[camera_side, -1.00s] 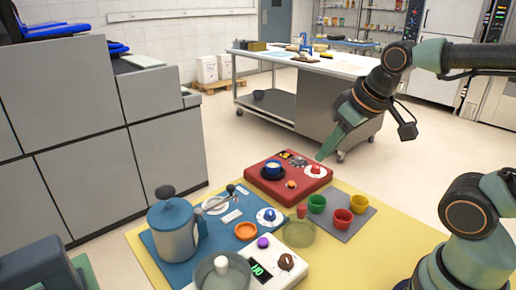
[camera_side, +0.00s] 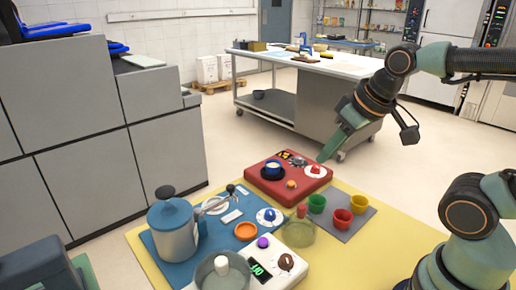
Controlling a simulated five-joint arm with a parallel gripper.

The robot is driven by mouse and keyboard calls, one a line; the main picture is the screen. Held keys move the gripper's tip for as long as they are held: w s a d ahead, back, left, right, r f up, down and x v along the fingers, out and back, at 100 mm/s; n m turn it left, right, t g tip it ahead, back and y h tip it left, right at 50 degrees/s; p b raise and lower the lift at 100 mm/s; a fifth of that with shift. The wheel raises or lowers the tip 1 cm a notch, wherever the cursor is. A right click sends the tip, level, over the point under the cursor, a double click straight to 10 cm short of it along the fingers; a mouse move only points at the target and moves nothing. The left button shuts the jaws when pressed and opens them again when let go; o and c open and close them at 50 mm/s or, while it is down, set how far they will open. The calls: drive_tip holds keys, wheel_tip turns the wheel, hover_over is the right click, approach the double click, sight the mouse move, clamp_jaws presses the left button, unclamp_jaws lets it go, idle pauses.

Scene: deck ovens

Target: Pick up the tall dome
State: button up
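Several dome-like pieces are in view, and I cannot tell for sure which is the tall dome. A clear greenish dome-like piece with a red top (camera_side: 299,232) stands on the yellow mat. A small red dome (camera_side: 315,168) sits on a white saucer on the red block (camera_side: 262,184). A small blue dome (camera_side: 269,215) sits on a white saucer on the blue mat. My gripper (camera_side: 325,155) hangs above the red block's back right, pointing down and left, apart from everything. Its fingers overlap in this view, so their opening is hidden.
A blue-grey pot (camera_side: 173,230) with a dark knob stands on the blue mat. A clear-sided pot (camera_side: 221,274) with a white knob and a white device (camera_side: 287,264) are in front. Several coloured cups (camera_side: 343,218) stand on a grey mat. The yellow mat (camera_side: 385,243) is bare at right.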

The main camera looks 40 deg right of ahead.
drive_tip(key=o, duration=0.7)
drive_tip(key=shift+o, duration=0.2)
drive_tip(key=n+g, duration=0.6)
drive_tip(key=n, duration=1)
hover_over(302, 207)
wheel_tip(302, 207, down, 6)
drive_tip(key=f, duration=0.1)
drive_tip(key=shift+f, duration=5.75)
